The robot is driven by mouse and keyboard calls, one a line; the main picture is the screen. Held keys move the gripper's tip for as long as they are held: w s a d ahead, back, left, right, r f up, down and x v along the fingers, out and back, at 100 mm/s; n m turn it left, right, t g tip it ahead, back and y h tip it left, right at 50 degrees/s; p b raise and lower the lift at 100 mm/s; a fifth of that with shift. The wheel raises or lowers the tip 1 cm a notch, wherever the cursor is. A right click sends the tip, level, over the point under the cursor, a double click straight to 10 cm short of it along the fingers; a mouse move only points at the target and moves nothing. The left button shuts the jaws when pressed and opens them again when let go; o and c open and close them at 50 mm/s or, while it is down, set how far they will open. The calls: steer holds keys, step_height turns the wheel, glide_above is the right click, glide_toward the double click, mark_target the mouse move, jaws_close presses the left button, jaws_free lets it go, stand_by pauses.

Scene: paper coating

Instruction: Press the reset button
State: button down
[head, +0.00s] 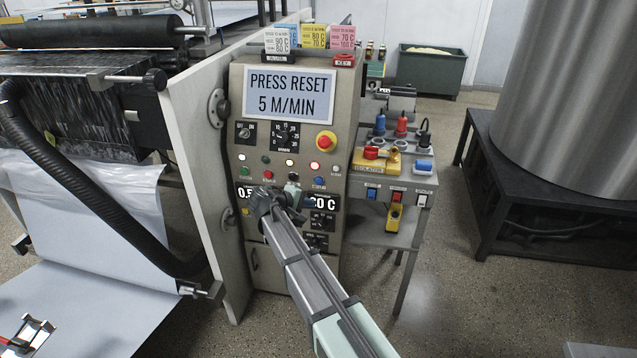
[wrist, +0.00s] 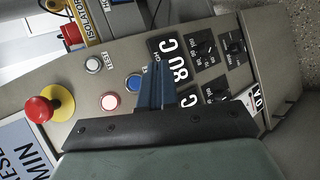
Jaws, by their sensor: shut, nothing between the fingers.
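The control panel (head: 242,100) has a sign (head: 289,95) reading PRESS RESET 5 M/MIN. A blue button (head: 319,182) sits at the right end of its lower button row; its small label is not readable here. The blue button also shows in the wrist view (wrist: 134,82), just left of my fingers. My gripper (head: 292,190) is in front of the panel, left of and slightly below the blue button. In the wrist view my gripper (wrist: 156,75) is shut and empty, its fingers partly covering the panel beside the button. I cannot tell any contact with the panel.
A red emergency stop on a yellow base (head: 326,140) sticks out above the button rows. A lit pinkish lamp (wrist: 109,101) and a white round one (wrist: 93,64) are near the blue button. A side stand with an isolator box (head: 375,159) is at the right; film rollers are at the left.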

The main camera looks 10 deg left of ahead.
steer(key=shift+w, duration=0.1)
stand_by(0.4)
steer(key=shift+w, duration=4.3)
steer(key=shift+w, duration=0.2)
steer(key=shift+w, duration=0.2)
steer(key=shift+w, duration=0.4)
steer(key=shift+s, duration=0.85)
steer(key=shift+s, duration=2.5)
